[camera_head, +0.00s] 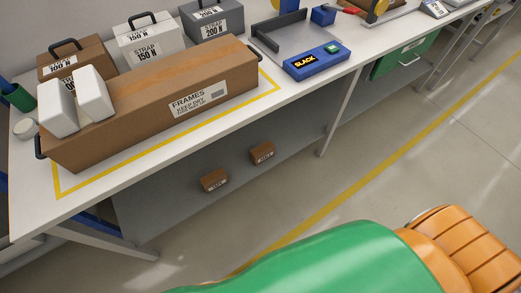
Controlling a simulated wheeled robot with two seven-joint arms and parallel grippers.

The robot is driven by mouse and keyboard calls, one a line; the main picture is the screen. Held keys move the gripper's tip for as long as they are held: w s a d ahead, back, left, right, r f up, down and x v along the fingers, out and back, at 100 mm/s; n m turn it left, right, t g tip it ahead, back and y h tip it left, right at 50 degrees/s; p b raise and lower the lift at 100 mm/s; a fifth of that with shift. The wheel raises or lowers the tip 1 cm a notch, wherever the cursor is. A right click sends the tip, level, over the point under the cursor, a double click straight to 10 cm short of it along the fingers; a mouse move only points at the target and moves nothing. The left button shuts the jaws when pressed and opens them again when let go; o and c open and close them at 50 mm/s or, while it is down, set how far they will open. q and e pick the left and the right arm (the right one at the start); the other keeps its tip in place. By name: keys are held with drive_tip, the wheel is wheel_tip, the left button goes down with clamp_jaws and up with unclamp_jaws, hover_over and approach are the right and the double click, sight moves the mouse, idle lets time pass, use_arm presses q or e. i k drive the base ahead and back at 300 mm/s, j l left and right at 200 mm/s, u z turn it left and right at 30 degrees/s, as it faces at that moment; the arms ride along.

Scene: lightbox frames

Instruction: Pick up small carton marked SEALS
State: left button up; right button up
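Two small brown cartons sit on the grey lower shelf under the workbench. One carton (214,180) is on the left near the shelf's front edge. The other carton (262,153) is to its right and a little farther back along the shelf. Each has a small label on its front, too small to read surely, so I cannot tell which is marked SEALS. Neither gripper shows in the head view. A green and orange part at the bottom right looks like my own arm.
The white bench top (130,180) overhangs the shelf (165,215). A bench leg (340,115) stands right of the cartons. The floor in front is clear.

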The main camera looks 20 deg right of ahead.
sight(262, 152)
drive_tip(key=i+l+z, duration=0.1)
drive_tip(key=i+z, duration=0.75)
drive_tip(key=i+j+z, duration=0.1)
drive_tip(key=i+z, duration=0.2)
drive_tip(key=z, duration=0.15)
